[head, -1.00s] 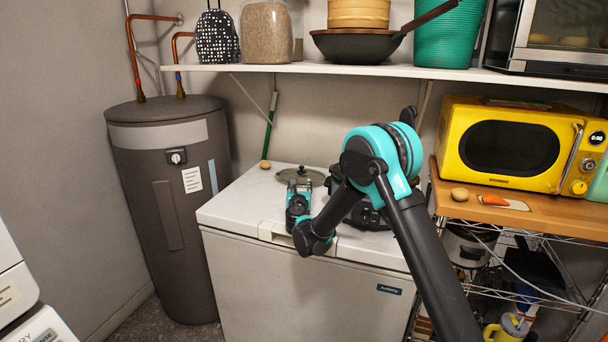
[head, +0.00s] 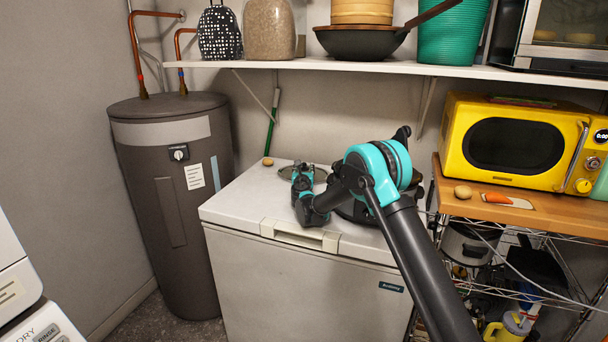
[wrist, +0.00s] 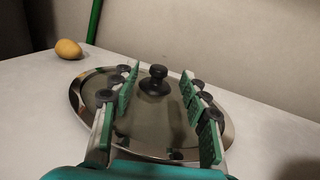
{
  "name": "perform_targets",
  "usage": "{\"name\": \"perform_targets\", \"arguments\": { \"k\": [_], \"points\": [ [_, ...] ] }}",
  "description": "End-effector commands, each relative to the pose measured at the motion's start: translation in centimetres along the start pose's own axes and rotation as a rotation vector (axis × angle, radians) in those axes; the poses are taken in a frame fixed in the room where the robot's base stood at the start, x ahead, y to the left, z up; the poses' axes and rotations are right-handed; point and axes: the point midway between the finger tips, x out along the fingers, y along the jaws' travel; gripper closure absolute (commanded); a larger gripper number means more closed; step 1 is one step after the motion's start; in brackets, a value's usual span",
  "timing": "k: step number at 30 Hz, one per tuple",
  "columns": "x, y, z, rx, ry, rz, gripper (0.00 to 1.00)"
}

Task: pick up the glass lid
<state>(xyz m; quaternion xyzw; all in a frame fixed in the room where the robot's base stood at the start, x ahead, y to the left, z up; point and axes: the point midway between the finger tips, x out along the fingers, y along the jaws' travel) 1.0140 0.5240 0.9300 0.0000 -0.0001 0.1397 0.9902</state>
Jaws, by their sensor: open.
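The glass lid (wrist: 150,128) lies flat on the white chest freezer, with a metal rim and a black knob (wrist: 154,80) standing up at its middle. In the head view the lid (head: 320,174) is partly hidden behind my gripper (head: 303,176). In the wrist view my gripper (wrist: 158,82) is open, its green-padded fingers above the lid on either side of the knob. The knob stands between the fingertips, a little toward the far side, and neither finger appears to touch it.
A potato-like item (wrist: 68,49) sits on the freezer top (head: 245,198) left of the lid. A shelf (head: 330,69) with a wok (head: 360,44) hangs above. A yellow microwave (head: 515,145) is at right.

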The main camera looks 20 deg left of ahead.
Motion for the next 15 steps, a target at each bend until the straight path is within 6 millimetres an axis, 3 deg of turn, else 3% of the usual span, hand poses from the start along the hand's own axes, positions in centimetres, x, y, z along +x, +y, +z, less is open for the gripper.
{"name": "perform_targets", "arguments": {
  "k": [7,15],
  "points": [
    [3.5,0.1,0.2,0.000,0.000,-0.001,0.54],
    [4.6,0.1,0.2,0.000,-0.001,0.000,0.54]
  ]
}}
